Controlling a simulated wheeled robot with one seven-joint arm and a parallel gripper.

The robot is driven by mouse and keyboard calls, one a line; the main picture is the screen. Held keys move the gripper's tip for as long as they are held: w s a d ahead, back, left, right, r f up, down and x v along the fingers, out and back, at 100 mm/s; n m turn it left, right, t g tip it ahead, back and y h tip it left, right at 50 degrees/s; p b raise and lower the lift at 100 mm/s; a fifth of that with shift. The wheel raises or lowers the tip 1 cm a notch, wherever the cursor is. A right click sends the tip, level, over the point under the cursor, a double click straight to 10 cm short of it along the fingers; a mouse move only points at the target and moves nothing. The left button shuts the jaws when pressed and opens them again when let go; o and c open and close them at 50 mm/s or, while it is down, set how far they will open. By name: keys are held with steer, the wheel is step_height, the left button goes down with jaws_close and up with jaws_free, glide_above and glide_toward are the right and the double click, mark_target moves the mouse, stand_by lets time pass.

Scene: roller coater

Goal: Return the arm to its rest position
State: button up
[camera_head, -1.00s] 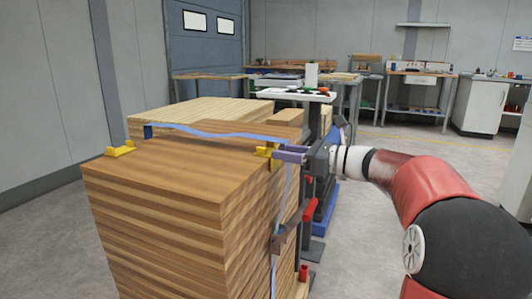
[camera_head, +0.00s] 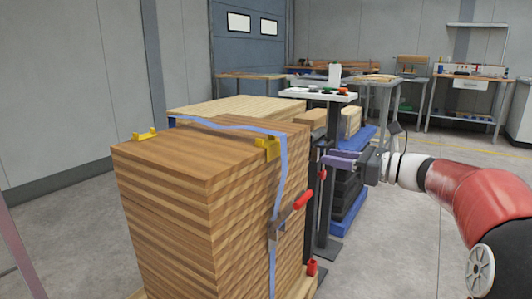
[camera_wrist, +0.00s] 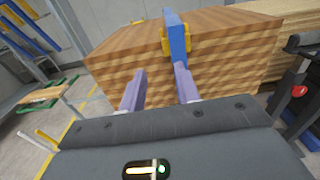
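My gripper (camera_head: 340,158) has two purple fingers, and it is to the right of the front wood stack (camera_head: 165,215), apart from it. In the wrist view the fingers (camera_wrist: 160,87) stand apart with nothing between them, facing the stack (camera_wrist: 110,55). My arm reaches in from the right edge of the head view. A blue strap (camera_head: 283,170) runs across the stack's top, over a yellow corner piece (camera_head: 267,148), and down its side. The strap also shows beyond the fingertips in the wrist view (camera_wrist: 177,38).
A clamp with a red handle (camera_head: 303,199) sits at the stack's side by the strap. A white-topped stand (camera_head: 318,95) and dark and blue boxes (camera_head: 350,185) are behind my gripper. Workbenches (camera_head: 468,100) line the back wall. Floor at the right is open.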

steer(key=s+a+f+n+g+h, duration=0.2)
steer(key=s+a+f+n+h, duration=0.1)
steer(key=s+a+f+n, duration=0.3)
steer(key=s+a+f+n+g+h, duration=0.2)
steer(key=s+a+f+n+h, duration=0.1)
steer(key=s, duration=0.4)
steer(key=s+d+f+n+h, duration=0.3)
steer(key=s+f+n+h, duration=0.1)
steer(key=s+n, duration=0.3)
steer(key=s+d+f+n+h, duration=0.4)
steer(key=s+n, duration=0.4)
steer(key=s, duration=0.3)
step_height(320, 180, down, 3)
steer(key=shift+d+r+h, duration=0.15)
steer(key=shift+d+h, duration=0.1)
steer(key=shift+h, duration=0.25)
